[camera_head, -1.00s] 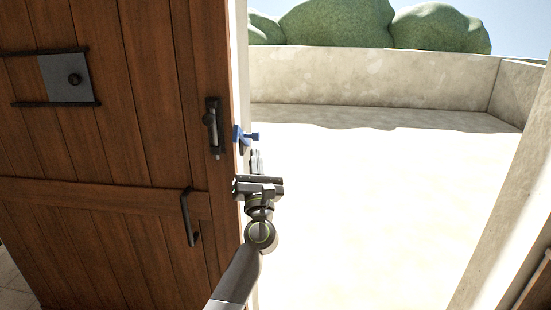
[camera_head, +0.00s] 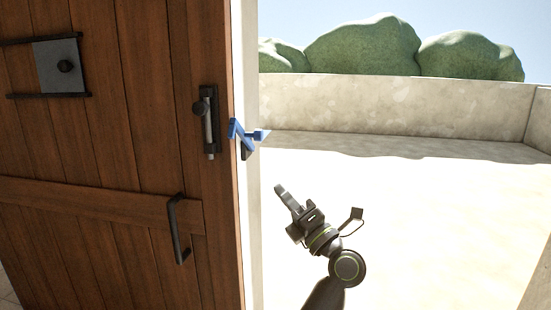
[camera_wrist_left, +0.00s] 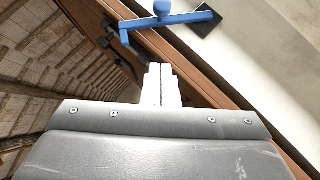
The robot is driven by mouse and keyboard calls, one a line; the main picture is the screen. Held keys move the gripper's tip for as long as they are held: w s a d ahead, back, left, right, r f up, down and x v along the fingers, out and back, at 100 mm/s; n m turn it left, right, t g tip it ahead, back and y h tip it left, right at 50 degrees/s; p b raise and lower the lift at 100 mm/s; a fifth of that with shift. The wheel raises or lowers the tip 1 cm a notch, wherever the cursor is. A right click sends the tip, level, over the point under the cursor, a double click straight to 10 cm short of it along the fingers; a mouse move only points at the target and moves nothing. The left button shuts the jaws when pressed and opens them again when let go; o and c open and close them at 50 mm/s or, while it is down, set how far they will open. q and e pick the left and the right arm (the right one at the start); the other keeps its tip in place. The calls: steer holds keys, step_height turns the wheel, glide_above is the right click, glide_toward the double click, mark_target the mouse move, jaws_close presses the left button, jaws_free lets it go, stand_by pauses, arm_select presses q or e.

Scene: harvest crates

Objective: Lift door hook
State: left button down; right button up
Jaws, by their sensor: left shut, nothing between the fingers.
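The blue door hook (camera_head: 240,133) sits at the edge of the wooden door (camera_head: 130,130), beside the pale jamb. In the left wrist view the hook (camera_wrist_left: 166,18) crosses the top of the picture, with a round knob and a bent arm, over a dark plate (camera_wrist_left: 210,20). My left gripper (camera_head: 281,190) is below and right of the hook in the head view, tilted up and left. Its fingers (camera_wrist_left: 160,72) are together and empty, apart from the hook. My right gripper is not in view.
Bright open ground lies right of the door, with a low stone wall (camera_head: 400,108) and green bushes (camera_head: 362,45) behind.

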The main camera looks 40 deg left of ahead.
arm_select(q)
steer(key=shift+s, duration=0.1)
stand_by(0.3)
steer(key=w+d+r+p+x, duration=0.1)
steer(key=p+x, duration=0.4)
steer(key=x, duration=0.7)
steer(key=shift+w+a+r, duration=0.25)
steer(key=shift+w+a, duration=0.15)
steer(key=shift+w, duration=0.4)
steer(key=shift+p, duration=0.3)
